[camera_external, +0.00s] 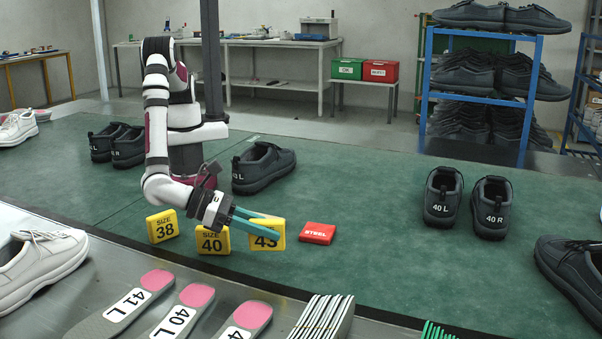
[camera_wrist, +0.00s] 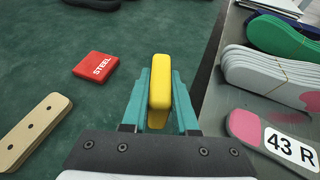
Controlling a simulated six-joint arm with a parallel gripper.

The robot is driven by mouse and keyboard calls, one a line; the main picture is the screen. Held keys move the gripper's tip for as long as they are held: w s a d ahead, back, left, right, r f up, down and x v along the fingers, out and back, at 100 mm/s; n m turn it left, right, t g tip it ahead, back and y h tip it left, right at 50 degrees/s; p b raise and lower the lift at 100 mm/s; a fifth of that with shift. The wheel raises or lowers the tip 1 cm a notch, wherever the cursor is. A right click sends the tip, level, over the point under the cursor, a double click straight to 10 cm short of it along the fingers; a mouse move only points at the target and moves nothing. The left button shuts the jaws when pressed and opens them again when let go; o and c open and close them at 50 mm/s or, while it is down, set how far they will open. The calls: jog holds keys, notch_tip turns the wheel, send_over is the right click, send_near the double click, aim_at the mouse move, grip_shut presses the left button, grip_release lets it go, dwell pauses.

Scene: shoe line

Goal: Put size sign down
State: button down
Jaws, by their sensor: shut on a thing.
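My gripper (camera_external: 268,225) is shut on a yellow size sign marked 43 (camera_external: 277,242), with its teal fingers on either side. In the wrist view, the sign (camera_wrist: 160,75) stands edge-on between the fingertips of my gripper (camera_wrist: 160,92). The sign looks upright, at or close to the green mat (camera_external: 390,275); a gap under it cannot be made out. The size 40 sign (camera_external: 213,241) stands just left of it in the external view, and the size 38 sign (camera_external: 163,226) stands further left.
A red STEEL block (camera_external: 318,233) lies right of the held sign. A beige bar with holes (camera_wrist: 33,130) shows in the wrist view. Insoles (camera_external: 180,310) lie along the front grey strip. The 40 L and 40 R shoes (camera_external: 467,203) stand right; open mat lies before them.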

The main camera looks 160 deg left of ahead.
aim_at(275, 249)
jog(key=shift+w+a+f, duration=0.1)
jog(key=shift+a+f, duration=0.1)
jog(key=shift+f, duration=0.9)
jog(key=shift+w+a+f, duration=0.1)
jog(key=shift+a+f, duration=0.05)
jog(key=shift+f, duration=0.95)
jog(key=shift+f, duration=0.1)
jog(key=c, duration=0.7)
grip_release()
